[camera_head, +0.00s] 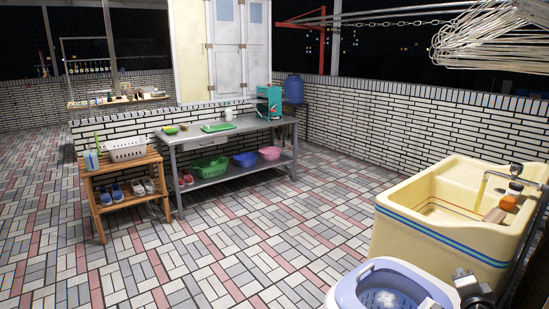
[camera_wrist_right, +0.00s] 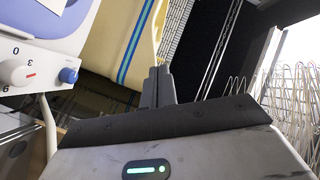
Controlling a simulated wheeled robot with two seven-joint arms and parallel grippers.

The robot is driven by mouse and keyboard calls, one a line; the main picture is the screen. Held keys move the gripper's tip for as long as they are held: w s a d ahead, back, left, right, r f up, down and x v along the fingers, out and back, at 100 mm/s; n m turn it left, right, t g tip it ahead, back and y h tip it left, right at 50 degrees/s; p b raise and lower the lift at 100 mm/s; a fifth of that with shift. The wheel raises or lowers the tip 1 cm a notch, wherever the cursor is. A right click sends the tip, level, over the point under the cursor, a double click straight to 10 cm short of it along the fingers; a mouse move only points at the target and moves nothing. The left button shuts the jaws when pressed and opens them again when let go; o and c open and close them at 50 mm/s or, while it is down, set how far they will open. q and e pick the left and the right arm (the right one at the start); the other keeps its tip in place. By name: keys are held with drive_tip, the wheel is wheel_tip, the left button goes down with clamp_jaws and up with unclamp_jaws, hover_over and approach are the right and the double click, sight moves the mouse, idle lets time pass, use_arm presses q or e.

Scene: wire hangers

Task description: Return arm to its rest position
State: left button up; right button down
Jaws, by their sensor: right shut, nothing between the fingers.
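My right gripper (camera_head: 466,278) shows at the bottom right of the head view, low in front of the cream tub (camera_head: 408,225) and just right of the small washing machine (camera_head: 345,285). In the right wrist view its fingers (camera_wrist_right: 158,82) are together with nothing between them. A dense bunch of wire hangers (camera_head: 490,42) hangs at the top right of the head view, well above the gripper. Wire hangers (camera_wrist_right: 292,100) also show at the right edge of the wrist view. My left gripper is out of view.
The tub's blue-striped wall (camera_wrist_right: 125,45) and the washing machine's panel with knobs (camera_wrist_right: 68,75) are close by in the wrist view. A metal table (camera_head: 185,140) and a wooden shelf (camera_head: 100,172) stand at the back left. The tiled floor (camera_head: 220,255) between is clear.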

drive_tip(key=s+d+r+n+h, duration=0.1)
drive_tip(key=s+d+r, duration=0.1)
drive_tip(key=d+r, duration=0.45)
drive_tip(key=s+d+r+n+h, duration=0.1)
drive_tip(key=s+d+r+h, duration=0.2)
drive_tip(key=d, duration=0.6)
drive_tip(key=s+a+f+n+g+y, duration=0.1)
drive_tip(key=s+a+f+n+y, duration=0.3)
drive_tip(key=a+f+n, duration=0.4)
drive_tip(key=s+a+f+n+g+y, duration=0.1)
drive_tip(key=s+a+f+n+y, duration=0.35)
drive_tip(key=a+f, duration=0.4)
drive_tip(key=s+a+f+n+g+y, duration=0.2)
drive_tip(key=s+a+f+n, duration=0.15)
drive_tip(key=s+a, duration=0.6)
drive_tip(key=s+a+f+n+g+y, duration=0.1)
drive_tip(key=s+a+f+n+g, duration=0.1)
drive_tip(key=s+a+n, duration=0.55)
drive_tip(key=s+a+m, duration=0.1)
drive_tip(key=a+m, duration=0.6)
drive_tip(key=a, duration=0.7)
drive_tip(key=shift+s+r+t+y, duration=0.15)
drive_tip(key=shift+s+t+y, duration=0.05)
drive_tip(key=shift+t+y, duration=0.25)
drive_tip(key=shift+d+m, duration=0.1)
drive_tip(key=shift+m, duration=0.15)
